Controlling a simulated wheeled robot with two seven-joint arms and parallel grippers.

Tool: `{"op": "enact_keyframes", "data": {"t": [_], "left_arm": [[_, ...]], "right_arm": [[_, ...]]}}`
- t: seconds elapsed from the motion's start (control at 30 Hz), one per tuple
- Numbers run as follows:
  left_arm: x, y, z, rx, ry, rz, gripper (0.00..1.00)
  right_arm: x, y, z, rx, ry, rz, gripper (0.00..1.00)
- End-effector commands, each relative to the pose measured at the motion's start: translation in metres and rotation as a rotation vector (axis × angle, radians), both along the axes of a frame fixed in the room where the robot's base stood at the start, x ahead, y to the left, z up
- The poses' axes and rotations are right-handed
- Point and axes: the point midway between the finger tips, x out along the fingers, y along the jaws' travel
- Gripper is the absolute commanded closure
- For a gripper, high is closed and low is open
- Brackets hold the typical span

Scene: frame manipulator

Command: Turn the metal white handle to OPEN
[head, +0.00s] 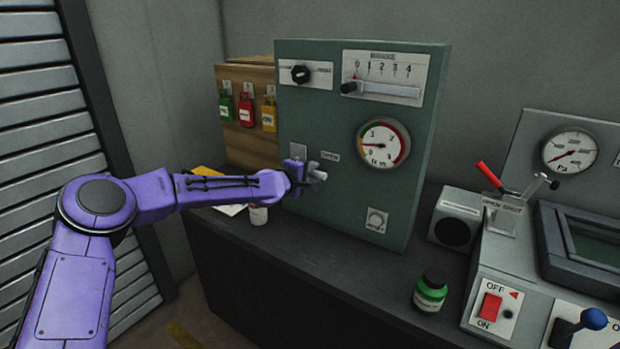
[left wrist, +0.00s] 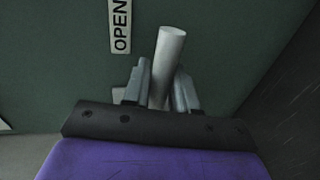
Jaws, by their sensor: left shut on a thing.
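The metal white handle (head: 315,171) is on the lower left of the green panel (head: 335,215) in the head view. It also shows as a pale cylinder (left wrist: 168,60) in the left wrist view. An OPEN label (left wrist: 120,25) is on the panel beside it; a small label also shows right of the handle (head: 330,156) in the head view. My left gripper (head: 303,175) is at the handle, its two fingers (left wrist: 160,88) closed on either side of the cylinder. The handle's base is partly hidden by the gripper. My right gripper is in neither view.
The panel also carries a round gauge (head: 383,144), a slider (head: 385,90) and a black knob (head: 301,74). A small white jar (head: 258,214) stands below my left forearm. A green jar (head: 430,291) and a switch box (head: 490,306) are at the right. The counter (head: 330,265) between is clear.

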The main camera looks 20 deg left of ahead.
Motion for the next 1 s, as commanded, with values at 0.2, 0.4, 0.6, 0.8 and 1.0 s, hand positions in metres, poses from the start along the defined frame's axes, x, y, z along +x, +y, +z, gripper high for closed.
{"op": "enact_keyframes", "data": {"t": [0.2,0.4,0.6,0.8,1.0], "left_arm": [[0.0004,0.0018,0.0041,-0.040,0.002,0.005,1.00],[0.0005,0.0018,0.0053,-0.049,0.004,0.006,1.00],[0.0005,0.0019,0.0057,-0.049,0.003,0.006,1.00],[0.0004,0.0014,0.0050,-0.047,0.003,0.004,0.55],[-0.0012,0.0012,0.0043,-0.045,0.005,0.003,0.55]], "right_arm": [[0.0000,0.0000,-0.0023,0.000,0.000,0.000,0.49],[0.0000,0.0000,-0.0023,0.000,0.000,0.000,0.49],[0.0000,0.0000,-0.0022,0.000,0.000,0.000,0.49],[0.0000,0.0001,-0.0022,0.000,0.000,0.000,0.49],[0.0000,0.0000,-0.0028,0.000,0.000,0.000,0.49]]}}
